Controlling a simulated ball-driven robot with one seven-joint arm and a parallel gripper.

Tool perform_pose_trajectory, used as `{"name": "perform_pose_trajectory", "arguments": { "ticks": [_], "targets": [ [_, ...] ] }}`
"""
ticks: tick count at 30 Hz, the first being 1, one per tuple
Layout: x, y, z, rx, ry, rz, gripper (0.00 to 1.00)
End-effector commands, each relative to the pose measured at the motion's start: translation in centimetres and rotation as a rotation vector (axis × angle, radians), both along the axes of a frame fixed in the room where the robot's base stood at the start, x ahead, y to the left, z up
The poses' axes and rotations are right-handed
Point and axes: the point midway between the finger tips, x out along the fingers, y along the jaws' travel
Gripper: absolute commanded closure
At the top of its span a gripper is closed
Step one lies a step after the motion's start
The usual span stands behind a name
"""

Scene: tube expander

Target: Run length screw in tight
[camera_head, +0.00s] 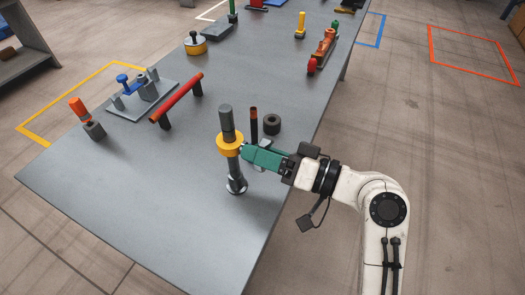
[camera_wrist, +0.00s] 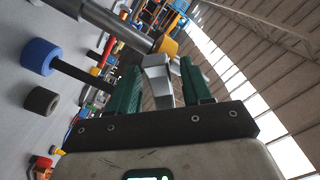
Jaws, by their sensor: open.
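The upright tube expander (camera_head: 234,170) stands near the front of the grey table, with a grey cylindrical top, a yellow collar (camera_head: 229,146) and a round metal foot. In the wrist view, its grey shaft (camera_wrist: 112,26) and yellow collar (camera_wrist: 168,45) lie just beyond the fingers. My green-fingered gripper (camera_head: 247,153) is open, at the right of the expander just below the collar. In the wrist view, a silver piece (camera_wrist: 157,79) shows between the apart fingers of my gripper (camera_wrist: 158,68); I cannot tell whether they touch it. I cannot tell which part is the length screw.
A dark ring (camera_head: 272,124) and a thin dark post (camera_head: 254,122) stand behind my gripper. A red bar (camera_head: 177,97) on supports and a grey plate (camera_head: 143,100) with blue parts lie to the left. The table's front left corner is clear.

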Motion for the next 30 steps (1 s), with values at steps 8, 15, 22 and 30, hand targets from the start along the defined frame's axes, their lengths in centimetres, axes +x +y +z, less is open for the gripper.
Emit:
{"name": "perform_pose_trajectory", "arguments": {
  "ticks": [8, 15, 22, 30],
  "targets": [
    [-0.02, -0.03, -0.01, 0.000, 0.000, 0.000, 0.69],
    [-0.01, -0.04, -0.01, 0.000, 0.000, 0.000, 0.92],
    [-0.01, -0.05, 0.01, 0.001, 0.004, 0.000, 1.00],
    [0.03, -0.13, 0.24, 0.029, 0.081, -0.002, 1.00]
  ]
}}
